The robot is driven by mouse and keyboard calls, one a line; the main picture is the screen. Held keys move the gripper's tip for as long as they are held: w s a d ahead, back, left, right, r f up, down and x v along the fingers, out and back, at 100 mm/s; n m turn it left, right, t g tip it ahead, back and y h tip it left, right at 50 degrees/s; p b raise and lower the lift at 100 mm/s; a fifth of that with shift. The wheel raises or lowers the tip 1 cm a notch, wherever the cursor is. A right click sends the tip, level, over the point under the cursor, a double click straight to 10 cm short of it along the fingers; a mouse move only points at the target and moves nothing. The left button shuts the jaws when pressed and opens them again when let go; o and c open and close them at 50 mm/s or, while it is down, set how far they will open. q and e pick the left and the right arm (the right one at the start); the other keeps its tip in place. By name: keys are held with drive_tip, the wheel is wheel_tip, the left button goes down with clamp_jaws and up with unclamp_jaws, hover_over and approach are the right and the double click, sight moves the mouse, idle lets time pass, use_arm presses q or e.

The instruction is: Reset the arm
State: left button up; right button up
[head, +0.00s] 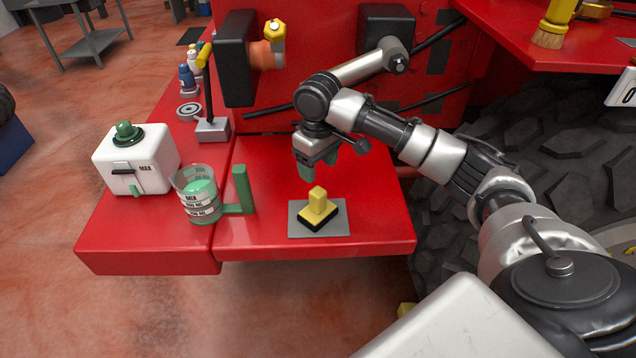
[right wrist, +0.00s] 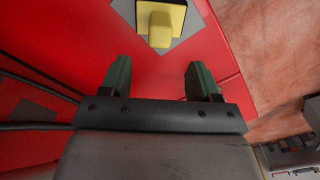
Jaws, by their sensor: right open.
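My right gripper (head: 318,168) hangs above the red bench, its fingers pointing down, behind the yellow and black block (head: 318,209). The block has a small upright yellow knob and sits on a flat grey pad (head: 336,231) on the bench. In the right wrist view my right gripper (right wrist: 158,82) has its two green fingers well apart with nothing between them. The yellow block (right wrist: 160,22) shows beyond the fingertips there, apart from them. My right arm reaches in from the right in the head view. My left gripper is in neither view.
On the red bench (head: 384,240) stand a measuring cup (head: 199,200) with green liquid and a green handle, and a white canister (head: 137,165) with a green cap. A yellow-topped lever (head: 209,95) rises behind. A red shelf with a brush (head: 551,28) overhangs at upper right.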

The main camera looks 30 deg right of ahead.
drive_tip(key=shift+r, duration=0.85)
